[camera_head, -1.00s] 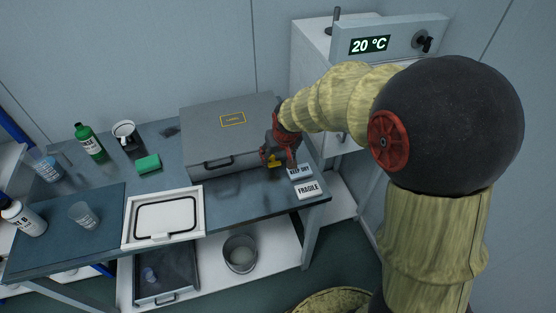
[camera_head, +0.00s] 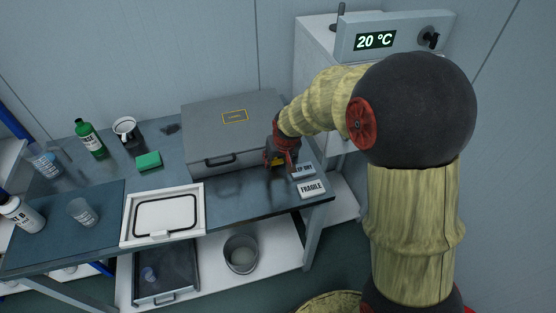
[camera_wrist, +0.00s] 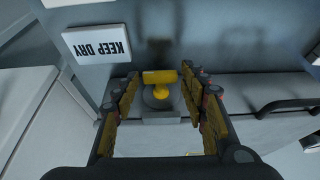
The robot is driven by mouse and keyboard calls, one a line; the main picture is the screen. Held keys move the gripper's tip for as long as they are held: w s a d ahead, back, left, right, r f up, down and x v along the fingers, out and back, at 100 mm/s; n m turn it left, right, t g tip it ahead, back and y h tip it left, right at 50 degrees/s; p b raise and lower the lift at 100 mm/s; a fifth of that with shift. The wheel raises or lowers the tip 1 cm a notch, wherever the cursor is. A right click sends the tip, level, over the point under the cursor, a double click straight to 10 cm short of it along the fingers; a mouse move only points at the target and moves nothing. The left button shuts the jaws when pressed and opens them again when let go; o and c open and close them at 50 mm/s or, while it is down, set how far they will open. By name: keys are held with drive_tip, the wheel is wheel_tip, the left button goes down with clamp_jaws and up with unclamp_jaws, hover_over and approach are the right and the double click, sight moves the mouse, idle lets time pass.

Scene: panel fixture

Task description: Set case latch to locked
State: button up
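The grey case (camera_head: 202,139) lies shut on the bench, with a yellow label on its lid and a dark handle on its front. Its yellow latch (camera_wrist: 160,77) shows in the wrist view as a T-shaped knob on a round dark base. The knob's bar lies across the picture, nearly level. My gripper (camera_wrist: 158,88) is open, with one finger on each side of the latch. A gap shows left of the knob; whether the right finger touches it I cannot tell. In the head view my gripper (camera_head: 281,157) is at the case's right front corner and hides the latch area.
KEEP DRY (camera_head: 304,170) and FRAGILE (camera_head: 311,189) plates lie on the bench close to my gripper. A white-framed box (camera_head: 193,217) is at the front. A green sponge (camera_head: 149,160), mug (camera_head: 125,130) and bottles stand left. A cabinet reading 20 °C (camera_head: 376,40) stands behind right.

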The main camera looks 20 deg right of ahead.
sight(273, 165)
drive_tip(key=c, duration=0.8)
drive_tip(key=shift+o, duration=0.2)
drive_tip(key=shift+a+h+b, duration=0.2)
drive_tip(key=shift+h+b, duration=0.3)
drive_tip(key=shift+b, duration=0.05)
drive_tip(key=h+b, duration=0.1)
drive_tip(key=a+h+b, duration=0.1)
drive_tip(key=h, duration=0.1)
drive_tip(key=n+h+b, duration=0.1)
drive_tip(key=shift+a+f+b, duration=0.15)
drive_tip(key=shift+f+b, duration=0.15)
drive_tip(key=shift+b, duration=0.1)
drive_tip(key=h, duration=0.2)
drive_tip(key=n+h, duration=0.1)
drive_tip(key=a+t+h, duration=0.1)
drive_tip(key=h, duration=0.1)
drive_tip(key=shift+f+n+h, duration=0.3)
drive_tip(key=shift+f, duration=0.1)
drive_tip(key=h, duration=0.2)
drive_tip(key=f+n+t+h, duration=0.1)
drive_tip(key=h, duration=0.1)
drive_tip(key=shift+f+h, duration=0.1)
drive_tip(key=shift+h, duration=0.3)
drive_tip(key=o, duration=1.2)
drive_tip(key=shift+c, duration=0.2)
drive_tip(key=shift+a, duration=0.1)
